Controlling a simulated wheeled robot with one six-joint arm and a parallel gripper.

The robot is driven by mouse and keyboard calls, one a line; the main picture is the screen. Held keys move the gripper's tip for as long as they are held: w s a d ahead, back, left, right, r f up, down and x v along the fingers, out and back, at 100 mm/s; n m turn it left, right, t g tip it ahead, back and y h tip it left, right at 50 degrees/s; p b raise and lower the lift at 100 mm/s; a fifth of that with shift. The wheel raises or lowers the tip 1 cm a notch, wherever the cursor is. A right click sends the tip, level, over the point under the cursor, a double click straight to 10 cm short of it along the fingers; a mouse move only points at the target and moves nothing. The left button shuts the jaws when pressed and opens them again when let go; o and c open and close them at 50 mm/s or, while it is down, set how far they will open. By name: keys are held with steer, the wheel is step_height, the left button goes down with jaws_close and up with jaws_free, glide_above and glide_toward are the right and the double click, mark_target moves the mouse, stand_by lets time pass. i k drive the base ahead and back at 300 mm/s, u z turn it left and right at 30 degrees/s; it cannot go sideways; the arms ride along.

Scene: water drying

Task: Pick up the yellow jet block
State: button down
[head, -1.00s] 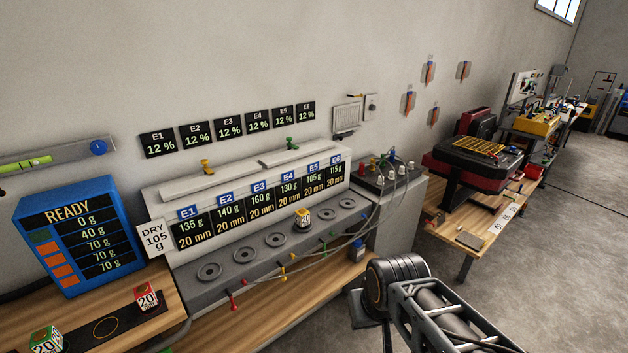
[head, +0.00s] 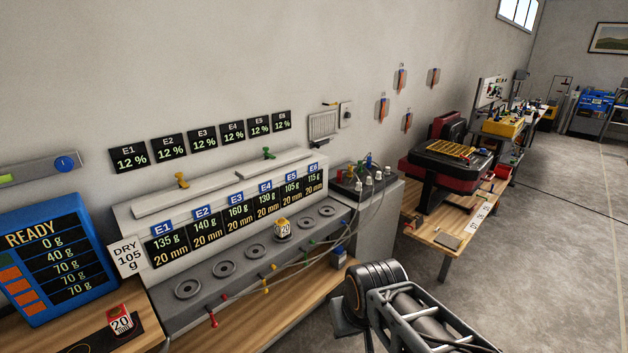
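The yellow jet block (head: 282,230) is a small cube with a yellow top and a white face marked 20. It sits upright on one of the round seats of the long grey bench unit (head: 205,292), below the E4 and E5 displays. My arm shows at the bottom right, in front of the unit and well apart from the block. My gripper's fingers cannot be made out in this view.
A red block (head: 120,320) marked 20 stands on a dark mat at bottom left, by the blue READY panel (head: 42,258). Thin cables and coloured plugs run along the unit's front. A wooden table (head: 455,228) stands at right, with open floor beside it.

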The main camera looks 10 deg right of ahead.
mark_target(281, 226)
steer(key=z, duration=0.15)
steer(key=i, duration=1.35)
steer(key=u, duration=2.35)
